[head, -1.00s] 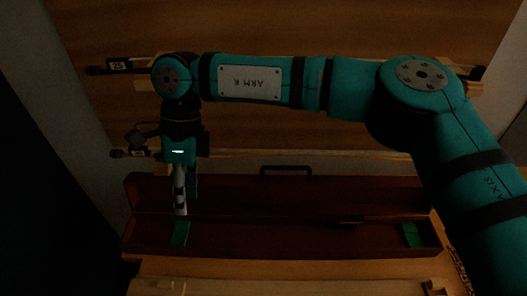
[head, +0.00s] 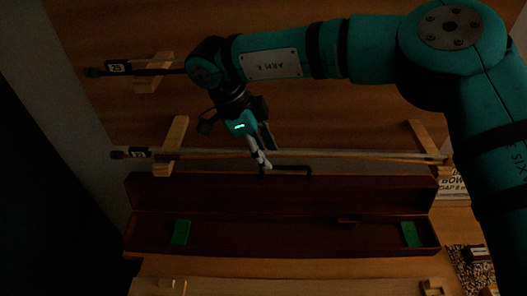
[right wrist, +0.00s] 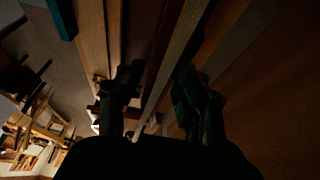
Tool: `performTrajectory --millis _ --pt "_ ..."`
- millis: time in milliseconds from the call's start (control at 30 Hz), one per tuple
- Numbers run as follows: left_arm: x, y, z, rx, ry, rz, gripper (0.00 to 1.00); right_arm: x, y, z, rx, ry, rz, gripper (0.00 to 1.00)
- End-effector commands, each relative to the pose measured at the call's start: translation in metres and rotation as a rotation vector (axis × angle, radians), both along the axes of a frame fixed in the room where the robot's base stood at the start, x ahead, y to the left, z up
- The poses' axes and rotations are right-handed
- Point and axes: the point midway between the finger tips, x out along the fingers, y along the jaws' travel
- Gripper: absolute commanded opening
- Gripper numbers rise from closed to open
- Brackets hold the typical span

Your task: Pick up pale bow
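The pale bow (head: 340,156) lies level across two wooden rests, its dark, tagged end at the left. Above it is a second bow (head: 110,71), mostly hidden behind my right arm. My right gripper (head: 263,166) points down at the middle of the pale bow, in front of the rack. In the right wrist view its two dark fingers (right wrist: 165,100) stand apart, and a pale strip of the bow (right wrist: 178,62) runs between them. I cannot tell whether they touch it. My left gripper is not in view.
Below the rack is an open dark red case (head: 285,238) with a handle (head: 290,169) and two green pads (head: 181,232). Wooden rests (head: 172,146) stand at the left and right (head: 430,142). A small dark box (head: 476,255) sits at the lower right. The scene is dim.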

Motion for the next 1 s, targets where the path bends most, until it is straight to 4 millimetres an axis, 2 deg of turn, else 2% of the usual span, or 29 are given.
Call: performTrajectory --millis 200,500,1000 --pt "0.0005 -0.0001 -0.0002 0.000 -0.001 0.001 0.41 0.0000 -0.0003 -0.0015 0.001 -0.001 0.000 0.37" --pt "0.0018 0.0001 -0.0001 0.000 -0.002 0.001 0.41 0.0000 0.0000 -0.0011 0.002 -0.001 0.000 0.00" --pt "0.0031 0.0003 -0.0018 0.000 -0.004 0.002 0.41 0.0003 0.0001 0.0013 0.002 -0.001 -0.001 0.00"
